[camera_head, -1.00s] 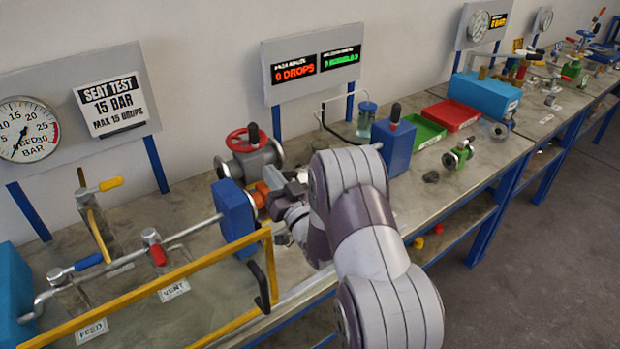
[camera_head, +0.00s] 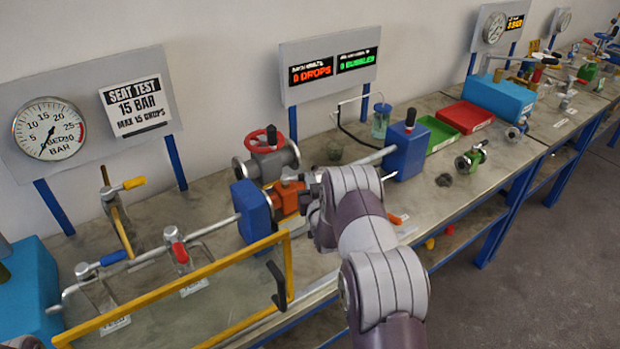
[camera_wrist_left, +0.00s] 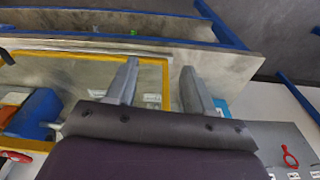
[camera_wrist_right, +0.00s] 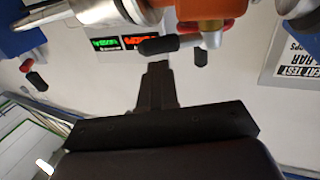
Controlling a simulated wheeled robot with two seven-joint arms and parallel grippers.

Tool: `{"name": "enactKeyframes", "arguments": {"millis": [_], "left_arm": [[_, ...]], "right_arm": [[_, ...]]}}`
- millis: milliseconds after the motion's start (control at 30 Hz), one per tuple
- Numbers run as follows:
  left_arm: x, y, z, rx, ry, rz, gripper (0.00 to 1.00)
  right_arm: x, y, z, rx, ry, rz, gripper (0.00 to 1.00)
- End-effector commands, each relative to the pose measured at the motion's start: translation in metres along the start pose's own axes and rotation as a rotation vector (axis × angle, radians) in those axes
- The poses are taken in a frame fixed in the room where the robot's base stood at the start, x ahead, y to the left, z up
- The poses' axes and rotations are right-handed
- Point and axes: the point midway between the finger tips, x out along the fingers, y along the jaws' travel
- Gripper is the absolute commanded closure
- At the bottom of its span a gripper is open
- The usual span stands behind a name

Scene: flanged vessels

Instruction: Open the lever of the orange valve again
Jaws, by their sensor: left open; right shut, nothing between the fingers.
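The orange valve (camera_head: 286,198) sits between two blue clamp blocks on the bench. Its orange body also shows at the top of the right wrist view (camera_wrist_right: 207,8). There a black-gripped lever (camera_wrist_right: 160,45) lies beside the silver stem, just beyond my right fingertips, with a small gap apparent. My right gripper (camera_wrist_right: 158,70) is shut and empty; in the head view my own arm and wrist mostly hide it beside the valve. My left gripper (camera_wrist_left: 158,85) is open and empty above the yellow frame, seen in the left wrist view.
Left blue block (camera_head: 252,212) and right blue block (camera_head: 405,150) flank the valve. A red-wheeled valve (camera_head: 266,150) stands behind. A yellow frame (camera_head: 210,270) crosses in front of the pipe. The display (camera_head: 333,67) reads 0 drops, 0 bubbles. Green (camera_head: 437,130) and red (camera_head: 464,117) trays are right.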

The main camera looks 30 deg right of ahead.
Motion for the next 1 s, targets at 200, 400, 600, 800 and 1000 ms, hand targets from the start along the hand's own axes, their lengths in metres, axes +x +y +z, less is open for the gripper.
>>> {"name": "enactKeyframes", "arguments": {"millis": [200, 400, 600, 800, 1000], "left_arm": [[-0.003, 0.0, 0.0, 0.0, 0.0, 0.0, 0.48], [-0.003, 0.0, 0.0, 0.0, 0.0, 0.0, 0.48], [0.027, 0.0, 0.003, 0.0, 0.0, 0.0, 0.48], [0.06, 0.0, 0.007, 0.0, -0.001, 0.0, 0.48], [0.06, 0.0, 0.007, 0.0, 0.0, 0.0, 0.48]], "right_arm": [[0.007, 0.0, 0.007, 0.0, 0.0, 0.0, 1.0], [0.006, 0.0, 0.007, 0.001, 0.0, 0.0, 1.0], [0.014, 0.005, 0.017, 0.001, 0.003, 0.001, 1.0], [0.03, 0.011, 0.015, 0.0, 0.003, 0.001, 1.0], [0.034, 0.013, 0.007, 0.001, -0.001, 0.001, 1.0]]}}
